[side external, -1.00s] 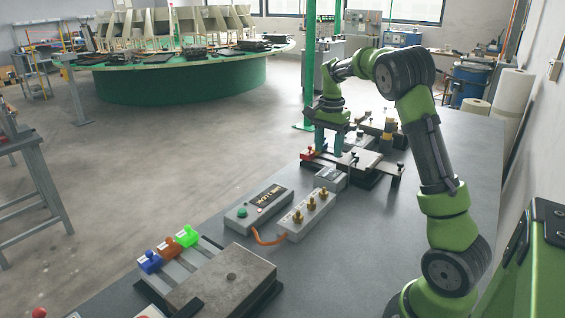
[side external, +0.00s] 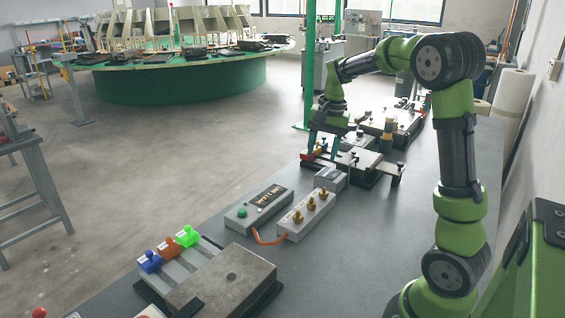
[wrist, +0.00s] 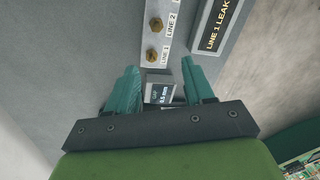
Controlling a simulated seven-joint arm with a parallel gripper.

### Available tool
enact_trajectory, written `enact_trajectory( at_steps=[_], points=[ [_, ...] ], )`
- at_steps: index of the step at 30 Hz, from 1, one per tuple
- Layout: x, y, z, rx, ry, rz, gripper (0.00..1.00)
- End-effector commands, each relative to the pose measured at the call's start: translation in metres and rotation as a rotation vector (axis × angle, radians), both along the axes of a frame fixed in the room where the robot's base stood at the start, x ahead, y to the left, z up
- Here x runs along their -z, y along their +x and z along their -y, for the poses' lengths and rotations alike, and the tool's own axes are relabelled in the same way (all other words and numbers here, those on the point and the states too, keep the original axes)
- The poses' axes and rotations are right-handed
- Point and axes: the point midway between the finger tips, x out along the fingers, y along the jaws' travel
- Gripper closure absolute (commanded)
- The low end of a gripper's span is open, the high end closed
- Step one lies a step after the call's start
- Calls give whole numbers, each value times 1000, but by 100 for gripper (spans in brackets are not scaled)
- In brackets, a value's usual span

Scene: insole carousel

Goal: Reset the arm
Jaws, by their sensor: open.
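My gripper (side external: 322,150) has teal fingers pointing down above the work table (side external: 385,250), near a small grey fixture with a red block (side external: 310,155). In the wrist view my gripper (wrist: 161,75) is open, with nothing held between its fingers. A small grey box with a display reading about 0.5 mm (wrist: 160,90) shows below, between the fingers. I cannot tell the exact height of the fingertips above the fixture.
A grey box with brass knobs (side external: 308,216) and a box with a green button (side external: 257,208) lie nearer. Blue, orange and green blocks (side external: 187,236) sit by a metal plate (side external: 228,283). Another fixture (side external: 392,124) stands behind. The table's right side looks clear.

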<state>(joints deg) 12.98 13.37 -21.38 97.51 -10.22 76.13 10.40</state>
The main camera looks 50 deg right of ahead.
Motion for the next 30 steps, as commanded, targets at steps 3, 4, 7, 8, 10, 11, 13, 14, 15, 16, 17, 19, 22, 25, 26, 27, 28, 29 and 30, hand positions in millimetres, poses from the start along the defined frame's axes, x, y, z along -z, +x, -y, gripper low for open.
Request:
enact_trajectory(
  at_steps=[3,4,7,8,10,11,13,14,15,16,17,19,22,25,26,27,28,29,30],
  points=[
    [-14,-15,-56,-188,-2,113,48],
    [-16,-20,-70,-238,-7,140,48],
    [-24,-40,-117,-395,-30,234,48],
    [-26,-47,-130,-440,-39,262,48],
    [-28,-64,-159,-541,-66,324,48],
    [-29,-72,-170,-580,-79,348,48],
    [-29,-90,-192,-662,-108,400,48],
    [-29,-97,-199,-689,-119,422,48],
    [-29,-105,-208,-721,-132,445,48],
    [-29,-110,-214,-742,-142,461,48],
    [-29,-115,-218,-758,-150,475,48],
    [-31,-124,-226,-786,-161,500,48],
    [-37,-129,-232,-806,-177,532,48],
    [-41,-130,-234,-811,-181,546,48],
    [-41,-130,-234,-812,-181,546,48],
    [-41,-130,-234,-813,-179,545,48],
    [-41,-130,-234,-813,-179,544,48],
    [-41,-130,-234,-812,-179,544,48],
    [-41,-130,-234,-812,-179,544,48]
  ],
)
